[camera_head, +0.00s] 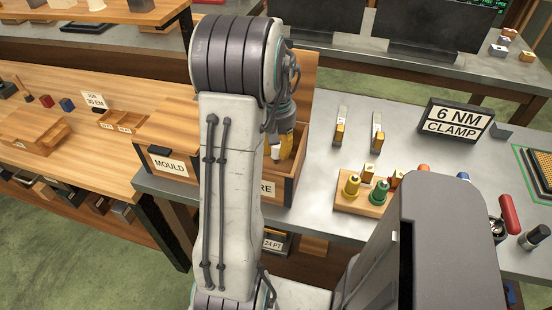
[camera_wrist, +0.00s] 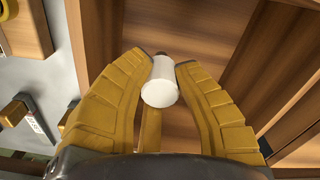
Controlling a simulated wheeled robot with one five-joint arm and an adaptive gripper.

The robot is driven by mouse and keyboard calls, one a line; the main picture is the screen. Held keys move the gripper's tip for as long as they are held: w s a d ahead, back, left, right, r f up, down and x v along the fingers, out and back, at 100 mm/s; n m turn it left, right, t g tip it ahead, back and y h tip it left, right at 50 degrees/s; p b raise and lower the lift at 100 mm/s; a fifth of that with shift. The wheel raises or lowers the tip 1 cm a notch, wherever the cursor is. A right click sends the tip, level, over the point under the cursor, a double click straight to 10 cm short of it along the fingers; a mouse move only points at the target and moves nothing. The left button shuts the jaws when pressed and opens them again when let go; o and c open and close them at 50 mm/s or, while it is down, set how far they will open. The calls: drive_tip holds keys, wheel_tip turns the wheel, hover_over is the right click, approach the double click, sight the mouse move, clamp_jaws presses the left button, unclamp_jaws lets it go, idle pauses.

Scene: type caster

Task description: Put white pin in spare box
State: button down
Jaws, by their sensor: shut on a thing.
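The white pin (camera_wrist: 160,82) is held between the yellow fingers of my gripper (camera_wrist: 161,75) in the wrist view, its round pale end facing the camera. Behind it are the wooden walls and floor of an open box (camera_wrist: 225,35). In the head view my gripper (camera_head: 282,148) points down over the open wooden box (camera_head: 298,165), whose front label is partly hidden by my arm; only "RE" shows. I cannot tell how far the pin is above the box floor.
A box front labelled MOULD (camera_head: 170,165) stands left of my arm. Right of the open box is a wooden block (camera_head: 345,203) with yellow and green pegs.

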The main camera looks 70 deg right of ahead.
sight(277, 163)
drive_tip(key=shift+f, duration=2.15)
drive_tip(key=shift+f, duration=0.15)
drive_tip(key=c, duration=1.1)
unclamp_jaws()
drive_tip(key=shift+o, duration=0.2)
